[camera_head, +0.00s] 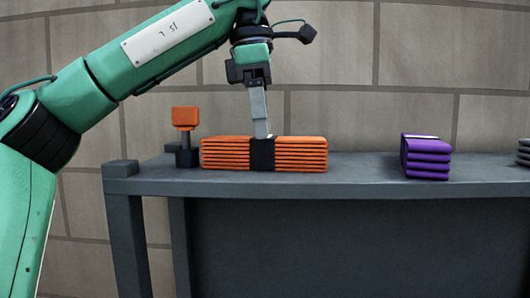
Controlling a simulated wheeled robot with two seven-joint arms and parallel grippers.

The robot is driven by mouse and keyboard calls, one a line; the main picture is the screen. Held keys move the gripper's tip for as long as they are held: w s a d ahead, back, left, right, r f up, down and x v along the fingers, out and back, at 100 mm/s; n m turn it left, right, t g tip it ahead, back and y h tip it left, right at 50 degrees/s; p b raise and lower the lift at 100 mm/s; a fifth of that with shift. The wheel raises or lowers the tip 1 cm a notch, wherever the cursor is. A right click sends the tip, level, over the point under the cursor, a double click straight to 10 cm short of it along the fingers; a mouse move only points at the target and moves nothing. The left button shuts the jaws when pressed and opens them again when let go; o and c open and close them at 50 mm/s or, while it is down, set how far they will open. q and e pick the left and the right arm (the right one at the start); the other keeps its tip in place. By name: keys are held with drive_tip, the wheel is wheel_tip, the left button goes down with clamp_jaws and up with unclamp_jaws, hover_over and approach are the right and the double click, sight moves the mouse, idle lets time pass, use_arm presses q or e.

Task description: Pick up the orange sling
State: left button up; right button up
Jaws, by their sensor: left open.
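The orange sling (300,153) lies folded in a flat stack on the grey table, with a black band (262,154) around its middle. My left gripper (262,136) points down from above, its fingertips at the top of the black band. The near finger hides the far one, and I cannot tell whether the fingers touch the band. The gripper is open. The sling rests on the tabletop. My right gripper is not in view.
The grey table (370,180) has a raised block at its left corner. An orange tag on a dark stand (186,135) is just left of the sling. A folded purple sling (426,158) lies to the right, and a grey stack (523,152) is at the right edge. Bare tabletop lies between the orange and purple slings.

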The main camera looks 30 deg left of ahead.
sight(264, 141)
use_arm(q)
drive_tip(key=f, duration=0.3)
drive_tip(key=shift+w+f, duration=0.3)
drive_tip(key=shift+w, duration=0.1)
drive_tip(key=shift+s+d+f, duration=0.1)
drive_tip(key=shift+f, duration=0.05)
drive_tip(key=shift+s, duration=0.1)
drive_tip(key=c, duration=1.4)
drive_tip(key=shift+r, duration=5)
